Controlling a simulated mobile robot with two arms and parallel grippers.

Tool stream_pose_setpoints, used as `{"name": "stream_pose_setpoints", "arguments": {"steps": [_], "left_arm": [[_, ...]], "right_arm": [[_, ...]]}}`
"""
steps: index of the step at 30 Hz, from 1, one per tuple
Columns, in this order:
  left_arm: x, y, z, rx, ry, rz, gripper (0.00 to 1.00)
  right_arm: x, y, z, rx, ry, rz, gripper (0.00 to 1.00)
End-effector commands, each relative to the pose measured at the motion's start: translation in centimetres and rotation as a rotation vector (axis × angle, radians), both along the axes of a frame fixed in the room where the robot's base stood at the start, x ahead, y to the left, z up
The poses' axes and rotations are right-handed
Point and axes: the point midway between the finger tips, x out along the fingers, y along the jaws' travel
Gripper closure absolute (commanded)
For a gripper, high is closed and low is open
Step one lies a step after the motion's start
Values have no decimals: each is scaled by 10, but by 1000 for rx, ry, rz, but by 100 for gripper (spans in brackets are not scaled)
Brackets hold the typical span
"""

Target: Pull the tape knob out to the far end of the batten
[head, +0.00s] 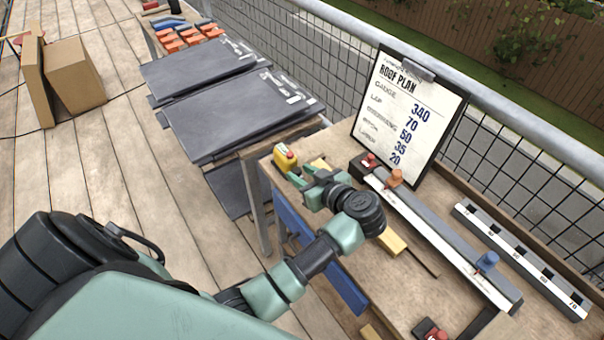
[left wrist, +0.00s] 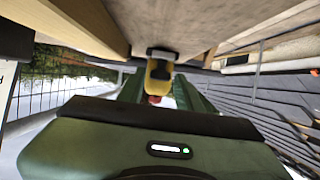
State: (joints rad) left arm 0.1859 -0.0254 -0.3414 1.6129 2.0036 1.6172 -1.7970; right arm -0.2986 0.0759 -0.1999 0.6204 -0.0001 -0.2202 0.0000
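A yellow tape measure (head: 284,157) with a small red part stands at the far left corner of the workbench. My left gripper (head: 298,173) is just beside it, with its green fingers pointing toward it. In the left wrist view, the yellow tape (left wrist: 160,70) shows between and beyond the two spread fingers (left wrist: 160,90), with a red knob (left wrist: 154,99) on its near side. I cannot tell whether the fingers touch it. A pale wooden batten (head: 392,243) lies on the bench, partly hidden by my left gripper and wrist. My right gripper is out of view.
A long metal rail (head: 440,240) with an orange knob (head: 396,178) and a blue knob (head: 487,261) lies right of my arm. A marked ruler bar (head: 520,257) lies beyond it. A roof plan clipboard (head: 408,115) stands behind. Slate stacks (head: 235,115) are at left.

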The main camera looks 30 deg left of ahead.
Motion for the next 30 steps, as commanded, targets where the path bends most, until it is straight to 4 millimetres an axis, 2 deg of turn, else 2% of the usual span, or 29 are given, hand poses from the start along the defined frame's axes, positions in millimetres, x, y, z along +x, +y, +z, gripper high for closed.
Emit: {"name": "stream_pose_setpoints", "arguments": {"steps": [1, 3, 30], "left_arm": [[0, 0, 0, 0, 0, 0, 83], [0, 0, 0, 0, 0, 0, 100], [0, 0, -1, -1, 0, 0, 100]], "right_arm": [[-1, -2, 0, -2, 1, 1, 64], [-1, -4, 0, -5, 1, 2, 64], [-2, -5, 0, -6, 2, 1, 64]]}}
